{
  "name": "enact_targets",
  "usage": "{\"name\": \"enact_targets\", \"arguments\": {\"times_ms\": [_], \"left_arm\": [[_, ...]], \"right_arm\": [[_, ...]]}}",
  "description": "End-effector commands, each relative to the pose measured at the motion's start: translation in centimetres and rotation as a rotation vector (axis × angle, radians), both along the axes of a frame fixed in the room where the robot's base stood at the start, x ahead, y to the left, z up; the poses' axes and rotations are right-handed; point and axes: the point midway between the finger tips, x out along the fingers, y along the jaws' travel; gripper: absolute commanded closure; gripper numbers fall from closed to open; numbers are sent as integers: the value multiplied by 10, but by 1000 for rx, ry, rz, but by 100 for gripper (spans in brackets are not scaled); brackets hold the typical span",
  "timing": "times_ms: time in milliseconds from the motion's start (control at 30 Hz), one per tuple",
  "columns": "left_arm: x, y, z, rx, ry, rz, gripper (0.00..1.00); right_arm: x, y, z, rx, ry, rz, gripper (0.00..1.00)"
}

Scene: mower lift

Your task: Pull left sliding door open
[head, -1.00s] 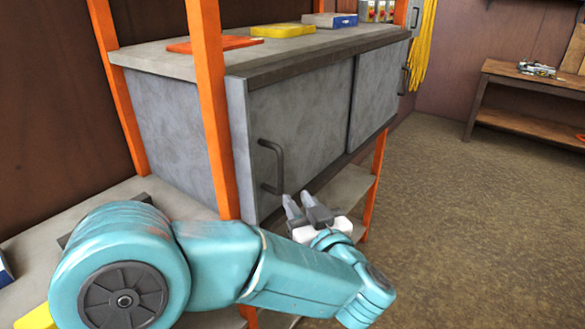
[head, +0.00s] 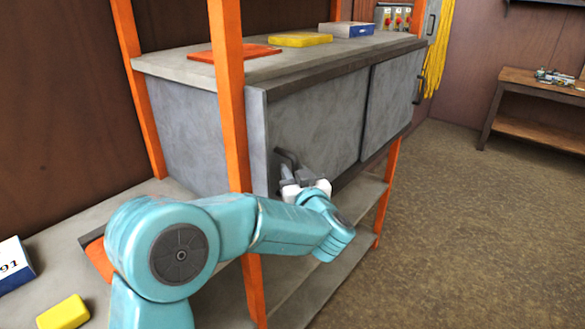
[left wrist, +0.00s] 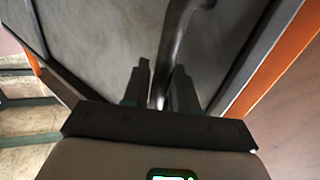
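The grey left sliding door (head: 320,118) covers the left part of the cabinet front, its left edge near the orange post. Its dark bar handle (head: 285,158) is partly hidden by my left gripper (head: 298,180). In the left wrist view, the handle (left wrist: 176,42) runs between the two fingers of my left gripper (left wrist: 160,84). The fingers stand apart around the bar, with a narrow gap showing; firm contact is not visible. My right gripper is in neither view.
The right sliding door (head: 392,95) stands beside the left one. An orange post (head: 228,90) rises close to my left arm. Lower shelves (head: 350,200) lie below the cabinet. A yellow block (head: 62,313) and a box (head: 14,264) rest at lower left. Floor at right is clear.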

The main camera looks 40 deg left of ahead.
Motion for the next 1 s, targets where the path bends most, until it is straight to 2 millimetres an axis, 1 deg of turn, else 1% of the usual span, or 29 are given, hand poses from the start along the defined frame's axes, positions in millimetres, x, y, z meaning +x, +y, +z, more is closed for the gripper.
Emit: {"name": "enact_targets", "arguments": {"times_ms": [100, 367, 433, 467, 767, 1000], "left_arm": [[4, 5, 0, 1, 1, 0, 73], [5, 6, 0, 1, 1, -1, 73], [5, 6, 0, 0, 0, -1, 92], [5, 6, 0, 0, 0, -1, 100], [6, 6, 0, 1, -1, -1, 100], [17, 4, 2, 0, -1, -2, 100]], "right_arm": [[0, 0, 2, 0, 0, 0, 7], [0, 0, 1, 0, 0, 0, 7], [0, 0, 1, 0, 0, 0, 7], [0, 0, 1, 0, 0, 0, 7], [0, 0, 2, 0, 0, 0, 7], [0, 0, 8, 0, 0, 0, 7]]}}
